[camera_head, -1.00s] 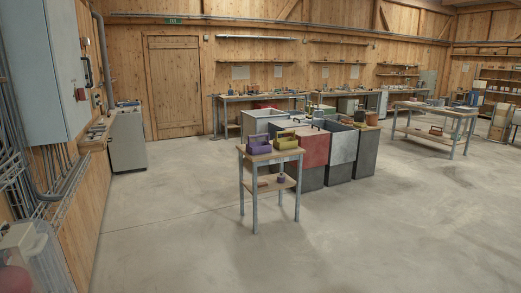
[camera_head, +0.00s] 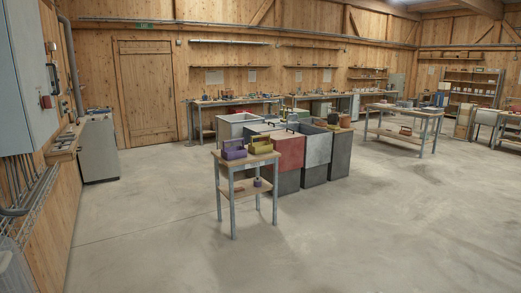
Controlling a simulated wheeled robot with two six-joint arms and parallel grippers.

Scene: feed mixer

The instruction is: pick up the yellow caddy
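The yellow caddy (camera_head: 260,144) stands on the top of a small wooden table with grey legs (camera_head: 247,163), some way ahead of me. It is a small open box with a handle. A purple caddy (camera_head: 234,150) stands close beside it on the left. Neither of my grippers shows in this view.
Grey and red bins (camera_head: 290,150) stand just behind the small table. Small items lie on its lower shelf (camera_head: 245,187). A wall with a grey cabinet (camera_head: 22,75) runs along the left. The floor (camera_head: 340,240) in front and to the right is clear.

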